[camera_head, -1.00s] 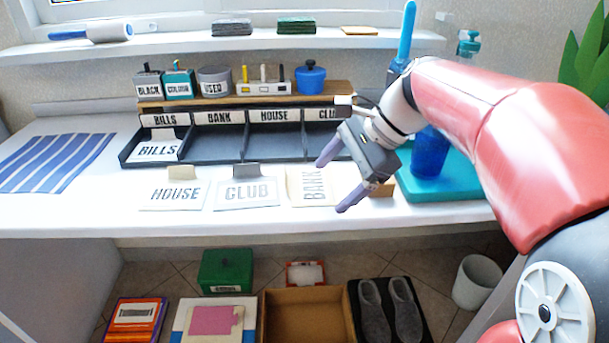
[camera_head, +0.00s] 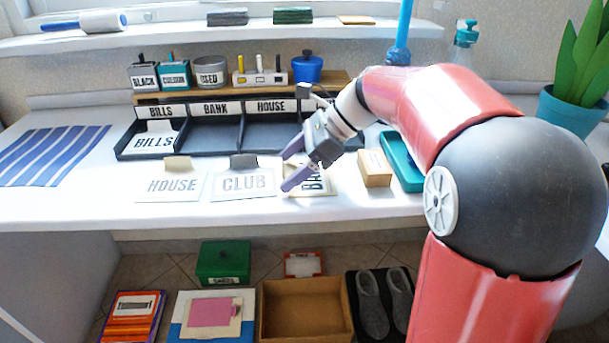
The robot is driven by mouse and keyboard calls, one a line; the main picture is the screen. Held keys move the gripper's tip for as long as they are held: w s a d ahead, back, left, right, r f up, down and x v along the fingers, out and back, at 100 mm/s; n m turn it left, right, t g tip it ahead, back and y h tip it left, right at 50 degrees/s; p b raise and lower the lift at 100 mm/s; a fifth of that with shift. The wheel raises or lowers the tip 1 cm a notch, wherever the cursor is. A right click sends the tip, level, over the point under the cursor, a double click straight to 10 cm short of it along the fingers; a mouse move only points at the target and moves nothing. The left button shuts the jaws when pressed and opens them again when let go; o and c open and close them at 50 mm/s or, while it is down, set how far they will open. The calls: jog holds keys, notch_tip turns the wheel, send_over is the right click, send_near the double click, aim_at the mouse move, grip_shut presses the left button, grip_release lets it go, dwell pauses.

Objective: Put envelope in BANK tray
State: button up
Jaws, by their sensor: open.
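The BANK envelope (camera_head: 318,188) lies on the white desk, turned sideways, partly hidden behind my gripper. My gripper (camera_head: 287,171) is open and empty, with its purple fingers pointing left above the envelope's left edge. I cannot tell whether a finger touches it. The BANK tray (camera_head: 216,134) is the second compartment from the left in the dark sorter at the back of the desk, and it looks empty.
The BILLS envelope (camera_head: 153,143) sits in the BILLS compartment. HOUSE (camera_head: 172,187) and CLUB (camera_head: 243,184) envelopes lie left of BANK. A small cardboard box (camera_head: 375,168) and a teal tray (camera_head: 401,161) stand to the right. Pots and a marker holder (camera_head: 260,78) stand behind the sorter.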

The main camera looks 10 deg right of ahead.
jog(key=shift+a, duration=0.1)
jog(key=shift+c, duration=0.3)
jog(key=c, duration=1.1)
jog(key=shift+o, duration=0.2)
